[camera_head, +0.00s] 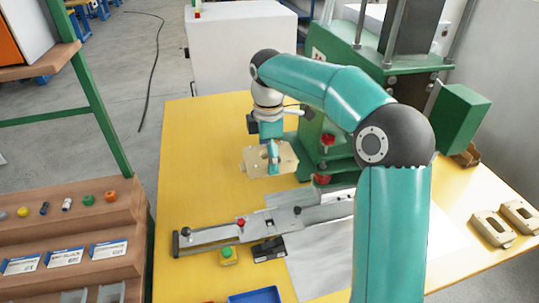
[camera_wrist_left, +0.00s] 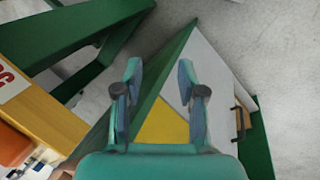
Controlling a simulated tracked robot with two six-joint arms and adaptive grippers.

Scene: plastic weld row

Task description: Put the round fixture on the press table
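A beige fixture block (camera_head: 286,158) is at my right gripper (camera_head: 273,168), left of the green press, over the yellow table. The gripper's fingers appear shut on it and hide part of its opening, so I cannot tell if that is round. Two more beige fixtures lie on the table at the right, one nearer (camera_head: 490,229) and one farther (camera_head: 519,216). The press (camera_head: 390,62) has a green lower table (camera_head: 343,173) with red knobs, partly hidden behind my right arm. My left gripper (camera_wrist_left: 160,85) is open and empty in the left wrist view; the head view does not show it.
A grey rail fixture (camera_head: 240,229) lies across the yellow table (camera_head: 190,130). A brown stepped rack (camera_head: 70,235) stands at the left. The table's left back is clear.

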